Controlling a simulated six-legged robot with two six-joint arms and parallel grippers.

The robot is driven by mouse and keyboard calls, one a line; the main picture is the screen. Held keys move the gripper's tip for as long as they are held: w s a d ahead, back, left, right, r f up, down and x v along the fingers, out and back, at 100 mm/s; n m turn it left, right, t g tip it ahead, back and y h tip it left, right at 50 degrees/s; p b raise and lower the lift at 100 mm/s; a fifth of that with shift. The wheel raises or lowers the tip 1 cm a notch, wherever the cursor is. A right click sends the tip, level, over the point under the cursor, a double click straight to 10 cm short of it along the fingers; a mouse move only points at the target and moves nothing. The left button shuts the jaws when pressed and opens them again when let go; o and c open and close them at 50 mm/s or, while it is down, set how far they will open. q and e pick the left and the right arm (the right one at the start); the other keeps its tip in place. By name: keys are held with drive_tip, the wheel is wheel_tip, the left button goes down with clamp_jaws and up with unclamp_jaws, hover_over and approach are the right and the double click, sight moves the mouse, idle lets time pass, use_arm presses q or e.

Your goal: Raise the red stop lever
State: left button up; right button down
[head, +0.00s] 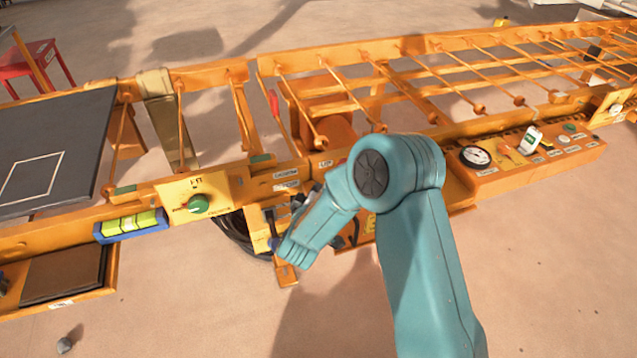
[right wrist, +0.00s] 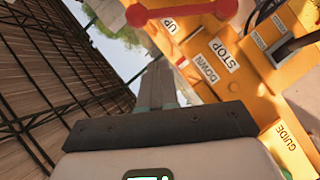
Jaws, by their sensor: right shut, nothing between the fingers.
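In the right wrist view, the red stop lever (right wrist: 190,11) shows at the top with a round red knob at its left end and a red hub near the right. It lies by the UP label, with the STOP and DOWN labels on the orange panel (right wrist: 265,62) below. My right gripper (right wrist: 160,66) is shut and empty. Its narrow grey fingers point up the picture toward the lever; I cannot tell whether they touch it. In the head view, my right arm covers this part of the panel and I cannot make out the lever. My left gripper is not in view.
A long orange frame with rods (head: 440,70) crosses the head view. A green knob (head: 198,204) and a blue-framed level (head: 130,225) sit to the left. A round gauge (head: 475,157) sits right of my arm. The sandy floor in front is mostly clear.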

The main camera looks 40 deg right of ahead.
drive_tip(key=shift+v, duration=1.1)
drive_tip(key=shift+d, duration=0.1)
drive_tip(key=s+a+f+n+g+y, duration=0.1)
drive_tip(key=s+a+f+y, duration=0.3)
drive_tip(key=f, duration=0.4)
drive_tip(key=s+a+f+g+y, duration=0.1)
drive_tip(key=s+a+f+y, duration=0.35)
drive_tip(key=f, duration=0.45)
drive_tip(key=s+a+f+m+g+y, duration=0.3)
drive_tip(key=s+a+f+g+y, duration=0.2)
drive_tip(key=s+a, duration=0.55)
drive_tip(key=s+a+m+g+y, duration=0.1)
drive_tip(key=s+a+m+g, duration=0.1)
drive_tip(key=s+m+g, duration=0.3)
wheel_tip(320, 180, up, 13)
drive_tip(key=n+t+p, duration=0.1)
drive_tip(key=t+p, duration=0.1)
drive_tip(key=p, duration=1)
drive_tip(key=shift+s+p, duration=0.35)
drive_tip(key=shift+s, duration=0.1)
